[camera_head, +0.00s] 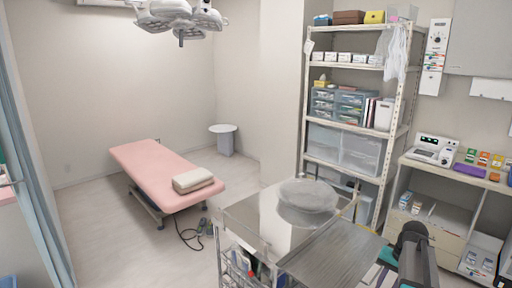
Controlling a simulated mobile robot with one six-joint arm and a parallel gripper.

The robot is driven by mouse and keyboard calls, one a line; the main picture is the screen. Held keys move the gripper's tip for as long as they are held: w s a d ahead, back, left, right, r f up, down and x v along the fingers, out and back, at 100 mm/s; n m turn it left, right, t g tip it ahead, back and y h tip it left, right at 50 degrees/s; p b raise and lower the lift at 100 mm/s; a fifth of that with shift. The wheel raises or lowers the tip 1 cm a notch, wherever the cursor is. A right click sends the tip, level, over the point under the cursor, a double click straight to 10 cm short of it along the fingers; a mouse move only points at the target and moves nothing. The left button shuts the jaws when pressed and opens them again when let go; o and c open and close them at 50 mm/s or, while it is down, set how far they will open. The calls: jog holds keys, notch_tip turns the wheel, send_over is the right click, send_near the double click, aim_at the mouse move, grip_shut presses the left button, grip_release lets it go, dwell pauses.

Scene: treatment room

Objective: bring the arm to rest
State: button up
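A dark grey and black jointed part (412,255) at the lower right looks like a piece of my arm. It stands in front of the shelf unit on the right. The fingers of my gripper cannot be made out in this view, so whether it is open or shut is hidden.
A metal cart (250,220) stands close in front, with a round, clear-looking object (307,196) on top. A wire rack (398,140) with drawers and bins is behind it. A low shelf unit (447,217) stands right. A pink treatment bed (150,170) is left, with open floor around it.

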jog(key=s+a+f+n+g+b, duration=0.2)
jog(key=s+a+f, duration=0.3)
jog(key=a+f, duration=0.6)
jog(key=s+a+f+n+g+b, duration=0.15)
jog(key=s+a+f, duration=0.5)
jog(key=f, duration=0.85)
jog(key=s+a+f+n+g+h+b, duration=0.1)
jog(key=s+a+f+n+b, duration=0.1)
jog(key=s+a+f, duration=0.4)
jog(key=s+a+f+n+g+b, duration=0.1)
jog(key=s+a+f+n+b, duration=0.1)
jog(key=s+a+f, duration=0.4)
jog(key=s+f, duration=0.4)
jog(key=s, duration=0.4)
jog(key=shift+s+a+f+n+h, duration=0.2)
jog(key=shift+s+a+n+h, duration=0.1)
jog(key=shift+n+h, duration=0.1)
jog(key=shift+w+g, duration=0.1)
jog(key=shift+g, duration=0.15)
